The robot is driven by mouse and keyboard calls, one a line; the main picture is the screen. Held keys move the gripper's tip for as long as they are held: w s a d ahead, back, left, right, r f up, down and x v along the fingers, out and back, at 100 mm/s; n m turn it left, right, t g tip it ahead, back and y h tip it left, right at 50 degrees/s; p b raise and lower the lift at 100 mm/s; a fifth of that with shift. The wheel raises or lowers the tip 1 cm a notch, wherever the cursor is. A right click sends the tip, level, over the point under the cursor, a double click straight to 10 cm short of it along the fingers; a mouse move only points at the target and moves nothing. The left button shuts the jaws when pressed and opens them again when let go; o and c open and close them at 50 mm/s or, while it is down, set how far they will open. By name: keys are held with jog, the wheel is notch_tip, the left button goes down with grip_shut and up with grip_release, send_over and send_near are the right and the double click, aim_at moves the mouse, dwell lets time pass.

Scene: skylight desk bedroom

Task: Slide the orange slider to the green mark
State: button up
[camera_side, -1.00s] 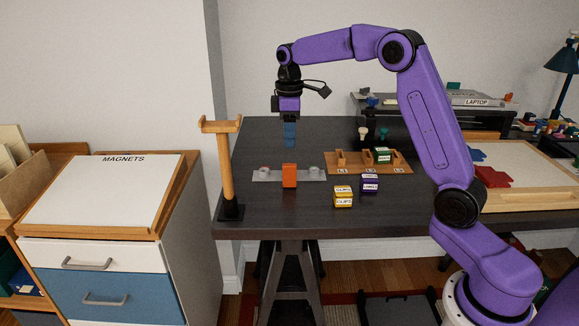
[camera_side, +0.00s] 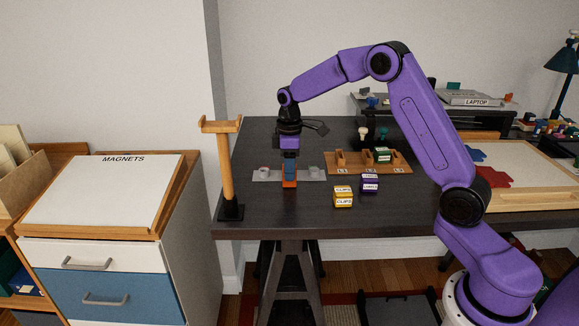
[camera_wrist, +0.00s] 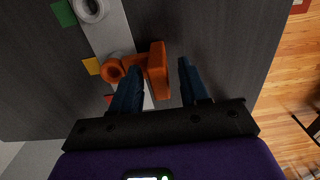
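The orange slider (camera_side: 289,184) sits on a grey rail (camera_side: 263,177) on the dark desk. The wrist view shows its upright orange block (camera_wrist: 158,72) joined to an orange ring (camera_wrist: 112,70) on the rail (camera_wrist: 103,33). The ring is beside a yellow mark (camera_wrist: 92,66). A green mark (camera_wrist: 65,13) lies beside the rail near a pale round end piece (camera_wrist: 88,9). A red mark (camera_wrist: 108,98) is partly hidden by a finger. My gripper (camera_wrist: 160,72) is open and pointed down, its blue fingers either side of the block with visible gaps.
A wooden post stand (camera_side: 226,165) stands left of the rail. A yellow clips box (camera_side: 343,197) and a purple box (camera_side: 370,185) are to the right in front. A wooden tray (camera_side: 355,168) with compartments lies behind them.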

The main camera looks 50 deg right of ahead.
grip_shut()
jog(key=s+d, duration=0.5)
jog(key=shift+s+d, duration=0.3)
jog(key=shift+d, duration=0.1)
jog(key=shift+o, duration=0.3)
grip_release()
notch_tip(320, 180, up, 17)
jog(key=shift+r, duration=0.2)
jog(key=shift+a, duration=0.1)
